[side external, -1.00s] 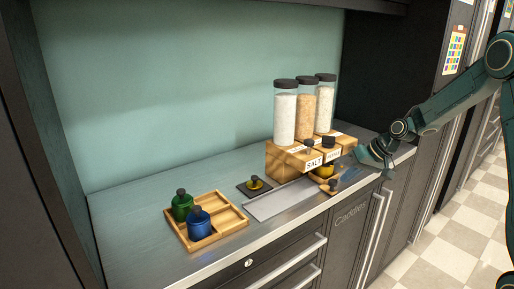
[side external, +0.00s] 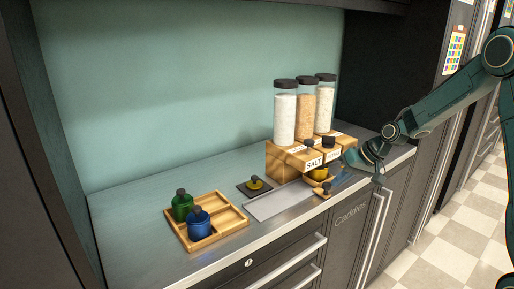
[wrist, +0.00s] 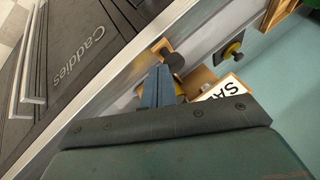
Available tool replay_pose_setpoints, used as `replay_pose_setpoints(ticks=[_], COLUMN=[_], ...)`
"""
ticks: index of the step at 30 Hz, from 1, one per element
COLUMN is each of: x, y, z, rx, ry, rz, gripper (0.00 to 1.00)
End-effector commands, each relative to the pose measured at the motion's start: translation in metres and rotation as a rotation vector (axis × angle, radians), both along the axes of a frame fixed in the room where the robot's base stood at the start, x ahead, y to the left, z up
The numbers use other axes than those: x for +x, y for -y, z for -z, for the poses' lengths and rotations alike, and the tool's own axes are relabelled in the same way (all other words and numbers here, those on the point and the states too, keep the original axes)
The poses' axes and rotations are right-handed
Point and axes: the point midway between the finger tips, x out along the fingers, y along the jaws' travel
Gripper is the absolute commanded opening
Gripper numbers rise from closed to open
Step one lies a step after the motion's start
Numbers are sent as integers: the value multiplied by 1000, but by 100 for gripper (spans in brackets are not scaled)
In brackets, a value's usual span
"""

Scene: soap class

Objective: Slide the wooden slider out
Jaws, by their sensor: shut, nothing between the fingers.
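The wooden slider (side external: 321,191), a small wooden piece with a dark knob, sits at the counter's front edge, below the dispenser block and by the right end of the grey metal tray (side external: 280,203). In the wrist view the slider (wrist: 161,46) shows just beyond my fingertips, its dark knob beside them. My gripper (side external: 344,172) is shut and empty, right of the slider and close to it. My fingers (wrist: 158,72) point at it in the wrist view. I cannot tell whether they touch it.
A wooden dispenser block (side external: 286,162) with three filled jars and a SALT label stands behind. A wooden tray (side external: 233,215) holds a green and a blue bottle. The counter's back left is clear.

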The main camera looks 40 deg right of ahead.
Motion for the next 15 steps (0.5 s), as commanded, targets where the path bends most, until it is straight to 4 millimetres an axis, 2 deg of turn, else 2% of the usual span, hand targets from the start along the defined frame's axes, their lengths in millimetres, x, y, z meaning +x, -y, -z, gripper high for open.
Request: replay_pose_setpoints(ticks=[15], x=[0], y=[-109], z=[0], rx=[0], ry=[2], rz=[-8], gripper=[0])
